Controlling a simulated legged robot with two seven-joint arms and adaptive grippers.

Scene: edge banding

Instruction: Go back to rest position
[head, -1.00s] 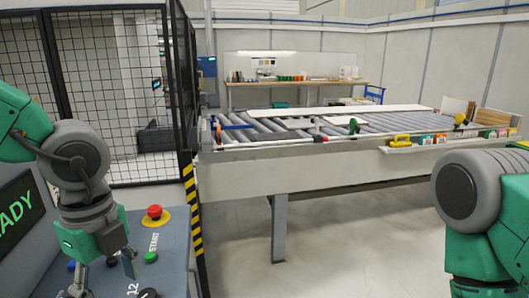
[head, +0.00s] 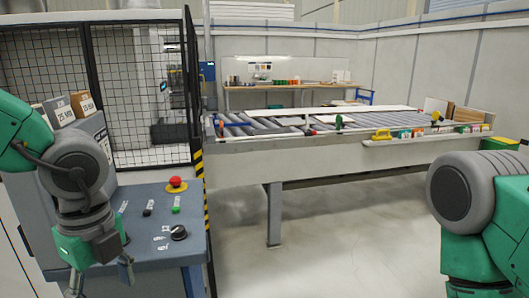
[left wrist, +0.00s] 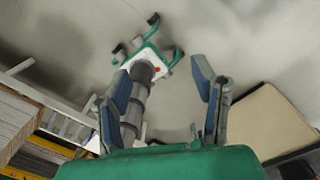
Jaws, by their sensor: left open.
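My left gripper (head: 100,280) hangs at the lower left of the head view, in front of the blue control panel (head: 158,210). In the left wrist view its two fingers (left wrist: 165,110) are spread apart with nothing between them. My right arm's grey joint and green links show at the right edge; the right gripper is outside the frame.
A black mesh fence (head: 120,90) stands behind the panel, with a yellow-black striped post (head: 199,180). A roller conveyor table (head: 330,155) with boards (head: 370,109) runs across the middle. The floor (head: 330,240) in front of it is open.

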